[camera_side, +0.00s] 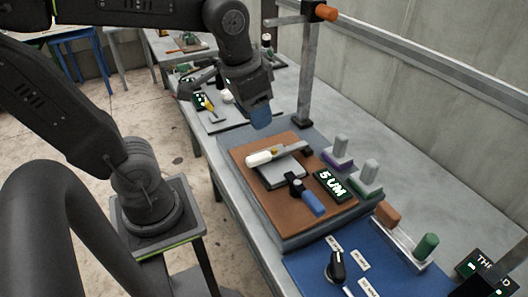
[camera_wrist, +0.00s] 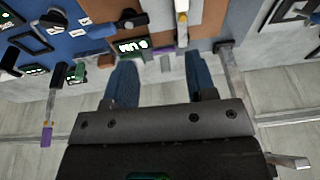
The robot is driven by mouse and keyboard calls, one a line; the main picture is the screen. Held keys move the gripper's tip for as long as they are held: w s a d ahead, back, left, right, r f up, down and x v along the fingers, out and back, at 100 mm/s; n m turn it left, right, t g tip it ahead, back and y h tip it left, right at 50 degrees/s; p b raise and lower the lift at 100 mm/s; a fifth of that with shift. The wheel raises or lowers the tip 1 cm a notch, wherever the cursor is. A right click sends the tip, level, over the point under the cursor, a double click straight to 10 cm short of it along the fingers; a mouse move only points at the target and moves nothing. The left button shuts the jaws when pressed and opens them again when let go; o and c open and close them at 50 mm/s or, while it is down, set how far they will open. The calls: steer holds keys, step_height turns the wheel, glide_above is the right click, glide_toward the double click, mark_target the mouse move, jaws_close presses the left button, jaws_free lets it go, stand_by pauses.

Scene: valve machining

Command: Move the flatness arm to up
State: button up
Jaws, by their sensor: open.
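On the brown board (camera_side: 250,168) lies a grey plate with a bar arm (camera_side: 287,150) along its far edge. The arm has a white rounded end and a black block at its right end, and it lies about flat. A blue-handled lever (camera_side: 309,201) with a black pivot sits at the plate's near side. I cannot tell by label which one is the flatness arm. A black display (camera_side: 333,185) reads "5 UM". My gripper (camera_side: 262,115) is above and behind the board, apart from these parts. In the wrist view its blue fingers (camera_wrist: 161,80) are spread and empty; the bar arm (camera_wrist: 182,25) shows beyond them.
A post (camera_side: 305,75) with an orange-ended crossbar rises behind the board. Grey pegs on purple and green bases (camera_side: 364,185) stand to the right. A blue mat (camera_side: 310,270) with a black knob (camera_side: 337,266) lies in front.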

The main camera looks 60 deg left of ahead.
mark_target(259, 156)
steer(key=w+a+f+g, duration=0.3)
steer(key=w+a+g, duration=0.1)
steer(key=w+g, duration=0.4)
steer(key=shift+t, duration=0.4)
steer(key=x, duration=1.3)
steer(key=shift+f, duration=0.3)
steer(key=shift+c, duration=0.5)
steer(key=shift+w, duration=0.1)
jaws_close()
